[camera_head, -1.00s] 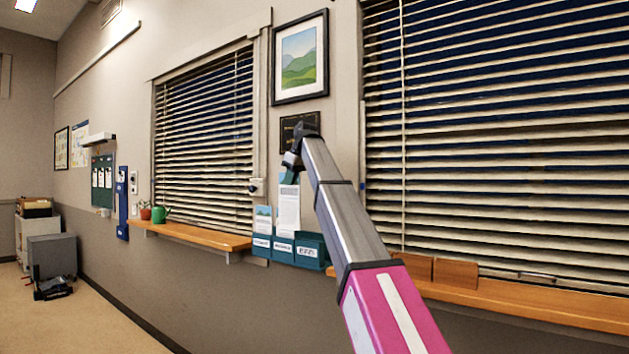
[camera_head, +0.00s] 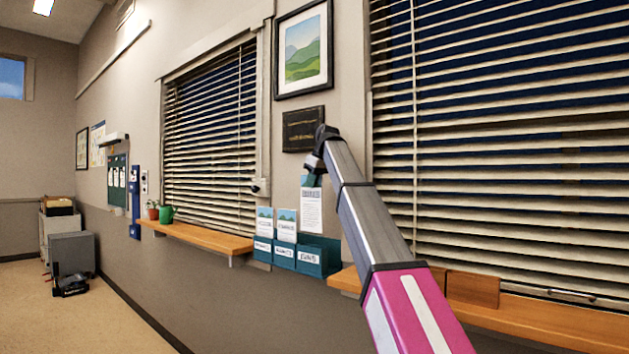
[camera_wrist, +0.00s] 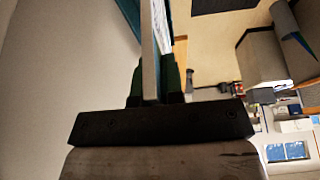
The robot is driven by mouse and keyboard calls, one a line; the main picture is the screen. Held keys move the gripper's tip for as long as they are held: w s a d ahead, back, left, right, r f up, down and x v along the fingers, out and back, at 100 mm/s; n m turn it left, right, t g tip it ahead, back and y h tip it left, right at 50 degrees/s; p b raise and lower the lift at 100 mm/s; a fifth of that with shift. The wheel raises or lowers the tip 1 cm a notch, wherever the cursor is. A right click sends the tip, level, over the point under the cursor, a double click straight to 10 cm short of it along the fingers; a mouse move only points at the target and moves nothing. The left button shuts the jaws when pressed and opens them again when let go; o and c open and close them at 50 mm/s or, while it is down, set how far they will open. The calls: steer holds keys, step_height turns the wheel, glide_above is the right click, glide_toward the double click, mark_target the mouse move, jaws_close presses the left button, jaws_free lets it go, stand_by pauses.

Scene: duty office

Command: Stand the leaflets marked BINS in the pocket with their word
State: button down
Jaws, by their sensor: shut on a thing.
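A teal wall rack (camera_head: 326,244) has three pockets side by side, each with a white label. The right pocket's label (camera_head: 309,258) looks like a short word such as BINS, but it is blurred. My gripper (camera_head: 313,178) is shut on the leaflets (camera_head: 311,211), a mostly white, printed upright piece hanging above the right pocket. Their lower edge appears just above that pocket's front; I cannot tell the depth gap. In the wrist view the leaflets (camera_wrist: 150,50) show nearly edge-on between the fingers (camera_wrist: 155,85).
Picture-fronted leaflets stand in the left pocket (camera_head: 264,222) and middle pocket (camera_head: 286,224). A dark plaque (camera_head: 303,129) hangs above the rack. Wooden sills (camera_head: 205,237) run on both sides, the right one (camera_head: 540,318) with brown blocks (camera_head: 473,289). Blinds cover both windows.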

mark_target(314, 213)
steer(key=shift+f, duration=6.05)
steer(key=c, duration=1.2)
jaws_free()
steer(key=shift+o, duration=0.2)
steer(key=shift+r, duration=0.1)
